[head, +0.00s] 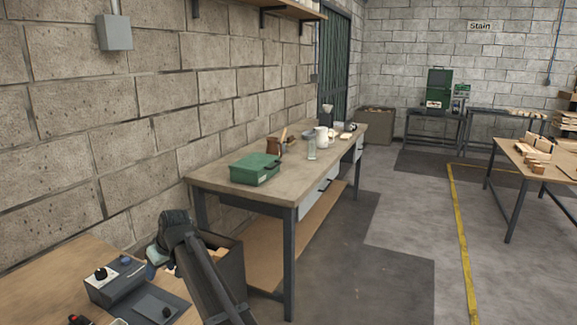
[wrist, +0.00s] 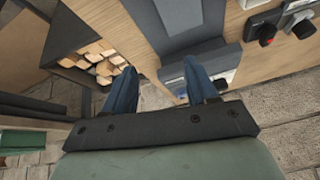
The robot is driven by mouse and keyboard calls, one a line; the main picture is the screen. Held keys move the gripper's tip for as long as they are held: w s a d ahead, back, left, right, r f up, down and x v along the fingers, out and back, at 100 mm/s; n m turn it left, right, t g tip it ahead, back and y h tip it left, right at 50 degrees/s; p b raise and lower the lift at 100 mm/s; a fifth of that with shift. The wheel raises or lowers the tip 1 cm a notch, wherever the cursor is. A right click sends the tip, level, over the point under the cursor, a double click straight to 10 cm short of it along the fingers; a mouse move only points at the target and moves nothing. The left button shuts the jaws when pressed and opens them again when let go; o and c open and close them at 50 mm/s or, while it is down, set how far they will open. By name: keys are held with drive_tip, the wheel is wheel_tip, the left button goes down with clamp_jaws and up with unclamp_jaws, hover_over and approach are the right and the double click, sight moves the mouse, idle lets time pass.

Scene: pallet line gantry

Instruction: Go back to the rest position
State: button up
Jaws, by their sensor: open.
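My gripper (wrist: 160,88) is in the wrist view with its two blue fingers apart and nothing between them. In the head view my gripper (head: 155,265) is at the lower left, partly hidden by my dark arm, above the right edge of a wooden bench (head: 62,262). A grey box with a dark knob (head: 115,284) is on that bench, left of my gripper. No held object shows in either view.
A dark bin (head: 230,268) stands right of my arm; the wrist view shows wood blocks (wrist: 103,62) inside it. Open floor lies to the right.

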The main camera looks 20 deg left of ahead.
drive_tip(key=w+d+f+m+t, duration=0.1)
drive_tip(key=w+d+f+m, duration=0.25)
drive_tip(key=w+d, duration=0.75)
drive_tip(key=w+d+f+m+t, duration=0.15)
drive_tip(key=w+d+f, duration=0.35)
drive_tip(key=w+d, duration=0.6)
drive_tip(key=w+d+f+m+g+h, duration=0.1)
drive_tip(key=w+d+f+m, duration=0.2)
drive_tip(key=d+f, duration=1.4)
drive_tip(key=s+d+f+m+g+h, duration=0.2)
drive_tip(key=s+d+f, duration=0.6)
drive_tip(key=d+f, duration=0.4)
drive_tip(key=s+d+f+m+g+h, duration=0.2)
drive_tip(key=s+d+f, duration=0.7)
drive_tip(key=d, duration=0.5)
drive_tip(key=s+d+f+m+g, duration=0.1)
drive_tip(key=s+d+f, duration=0.1)
drive_tip(key=s+d, duration=0.3)
drive_tip(key=s+d+f+m+g, duration=0.1)
drive_tip(key=s+d, duration=0.4)
drive_tip(key=s, duration=0.8)
drive_tip(key=s+d+f+m+g, duration=0.1)
drive_tip(key=s+d+f, duration=0.4)
drive_tip(key=s, duration=0.5)
drive_tip(key=shift+d+m+g+h, duration=0.15)
drive_tip(key=shift+m+g+h, duration=0.2)
drive_tip(key=shift+g, duration=0.4)
